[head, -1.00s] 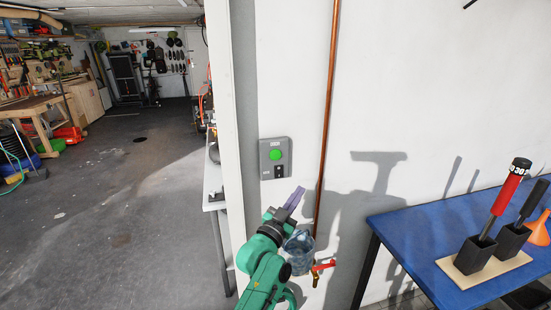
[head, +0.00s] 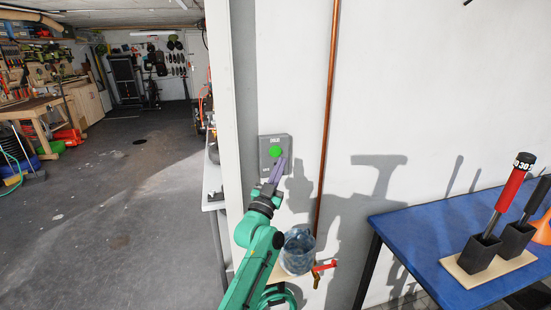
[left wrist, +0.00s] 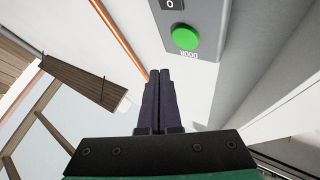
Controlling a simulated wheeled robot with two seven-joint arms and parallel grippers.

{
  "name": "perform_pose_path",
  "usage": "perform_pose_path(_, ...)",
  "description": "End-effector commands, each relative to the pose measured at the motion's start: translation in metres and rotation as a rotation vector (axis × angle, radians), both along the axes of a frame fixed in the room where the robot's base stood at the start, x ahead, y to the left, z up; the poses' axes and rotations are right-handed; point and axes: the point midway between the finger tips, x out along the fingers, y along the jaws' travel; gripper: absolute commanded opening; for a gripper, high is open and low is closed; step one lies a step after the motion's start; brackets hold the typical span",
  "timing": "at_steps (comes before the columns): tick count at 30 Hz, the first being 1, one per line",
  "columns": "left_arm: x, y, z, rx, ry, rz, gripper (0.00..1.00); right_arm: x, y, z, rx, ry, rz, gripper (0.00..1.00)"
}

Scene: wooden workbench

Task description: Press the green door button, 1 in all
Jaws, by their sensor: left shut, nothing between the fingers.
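The green door button (head: 275,152) sits on a grey wall plate (head: 266,143) on the white wall. In the left wrist view the button (left wrist: 186,38) is up and to the right of the fingertips, on the grey plate (left wrist: 207,14). My left gripper (head: 281,160) is shut and empty. Its fingertips lie just below and slightly right of the button in the head view, overlapping the lower part of the plate. In the left wrist view the closed fingers (left wrist: 160,73) appear apart from the button. My right gripper is not in view.
A copper pipe (head: 327,120) runs down the wall right of the plate. A clear jug (head: 297,252) and a red-handled tap (head: 325,267) are below. A blue-topped table (head: 425,232) with tool holders stands at the right. An open doorway is at the left.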

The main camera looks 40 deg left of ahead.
Motion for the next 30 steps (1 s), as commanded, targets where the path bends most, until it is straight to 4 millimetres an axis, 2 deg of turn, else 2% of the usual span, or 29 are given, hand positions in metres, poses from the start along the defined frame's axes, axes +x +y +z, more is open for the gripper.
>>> perform_pose_path(1,0.004,0.007,-0.004,0.003,-0.001,0.002,0.00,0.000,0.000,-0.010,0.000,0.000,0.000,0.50)
perform_pose_path(3,0.010,0.015,-0.004,0.003,-0.001,0.002,0.00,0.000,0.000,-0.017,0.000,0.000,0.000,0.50)
perform_pose_path(10,0.021,0.031,-0.001,0.002,-0.001,0.002,0.00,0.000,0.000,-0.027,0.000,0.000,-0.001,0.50)
perform_pose_path(30,0.022,0.032,0.000,0.000,0.000,0.001,0.00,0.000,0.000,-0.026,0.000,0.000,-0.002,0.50)
